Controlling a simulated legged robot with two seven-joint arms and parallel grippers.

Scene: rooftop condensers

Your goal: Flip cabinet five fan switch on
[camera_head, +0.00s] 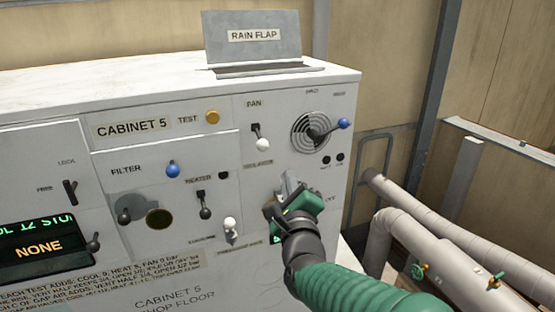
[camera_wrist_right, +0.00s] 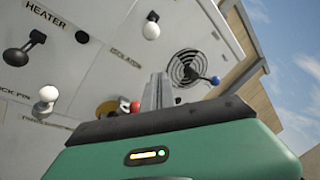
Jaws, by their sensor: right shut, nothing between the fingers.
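The cabinet (camera_head: 343,187) is white and labelled "CABINET 5". Its fan switch (camera_head: 262,144), under the label "FAN", is a short lever with a white ball knob hanging down from a dark slot. It also shows at the top of the right wrist view (camera_wrist_right: 151,30). My right gripper (camera_head: 287,184) is green with grey fingers, shut and empty. It is in front of the panel, below the fan switch, and appears apart from it. It covers much of the isolator area in the head view. My left gripper is not in view.
A vent dial (camera_head: 312,131) with a blue knob (camera_head: 344,123) is right of the fan switch. The heater lever (camera_head: 205,212) and a white-knobbed lever (camera_head: 230,223) are to the left and below. A rain flap (camera_head: 253,38) stands on top. Pipes (camera_head: 415,215) run at the right.

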